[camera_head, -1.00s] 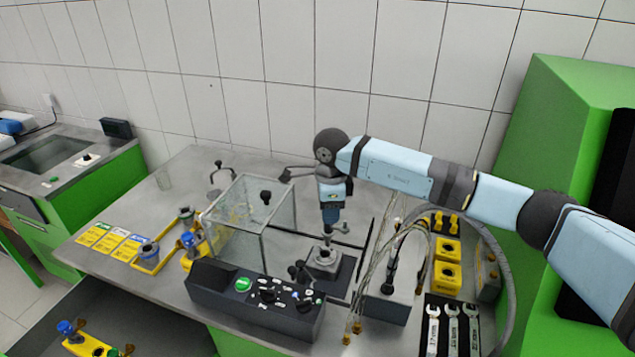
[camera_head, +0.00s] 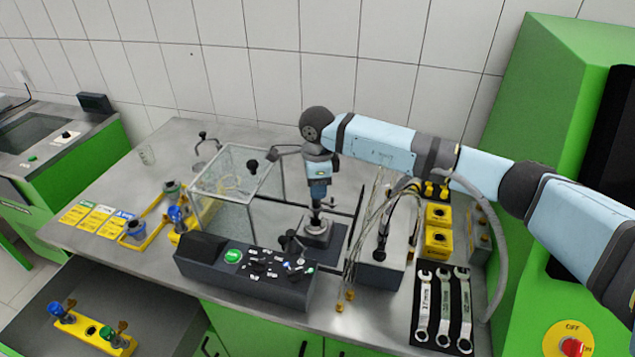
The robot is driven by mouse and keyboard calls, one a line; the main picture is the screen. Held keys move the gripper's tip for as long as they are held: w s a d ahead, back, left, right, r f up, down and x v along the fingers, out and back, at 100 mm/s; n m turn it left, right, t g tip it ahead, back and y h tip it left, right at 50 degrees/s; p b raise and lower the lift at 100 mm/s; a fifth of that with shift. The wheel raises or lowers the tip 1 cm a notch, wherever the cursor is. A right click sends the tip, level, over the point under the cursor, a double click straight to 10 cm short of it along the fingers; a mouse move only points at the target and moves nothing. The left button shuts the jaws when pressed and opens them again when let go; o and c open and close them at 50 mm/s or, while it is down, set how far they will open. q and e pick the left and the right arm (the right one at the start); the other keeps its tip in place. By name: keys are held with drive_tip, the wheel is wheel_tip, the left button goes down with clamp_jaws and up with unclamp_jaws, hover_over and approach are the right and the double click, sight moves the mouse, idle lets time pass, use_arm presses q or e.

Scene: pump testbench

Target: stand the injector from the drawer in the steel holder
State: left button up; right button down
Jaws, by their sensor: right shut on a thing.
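My right gripper (camera_head: 318,194) points straight down over the steel holder. It is shut on the upper part of the injector (camera_head: 316,214), a small slim piece that hangs upright below the fingers. The steel holder (camera_head: 317,233) is a light metal block on a dark plate, behind the control panel. The injector's lower end is at the holder's top; I cannot tell whether it is inside the holder or just above it. The open drawer (camera_head: 140,302) is at lower left, with a yellow rack (camera_head: 92,331) bearing blue- and green-capped parts. My left gripper is out of view.
A clear glass box (camera_head: 228,197) stands left of the holder, and the black control panel (camera_head: 245,268) is in front. Hoses hang over a grey block (camera_head: 382,268) to the right. Wrenches (camera_head: 444,305) lie at front right.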

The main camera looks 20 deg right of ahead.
sight(317, 206)
drive_tip(key=shift+b, duration=0.6)
idle(0.7)
drive_tip(key=shift+f, duration=0.25)
idle(0.4)
drive_tip(key=shift+f+b, duration=1)
drive_tip(key=shift+f, duration=0.15)
drive_tip(key=shift+f, duration=0.3)
drive_tip(key=shift+f+b, duration=0.55)
drive_tip(key=shift+b, duration=0.2)
drive_tip(key=shift+f+b, duration=0.35)
drive_tip(key=shift+f, duration=0.1)
idle(0.4)
drive_tip(key=c, duration=0.7)
unclamp_jaws()
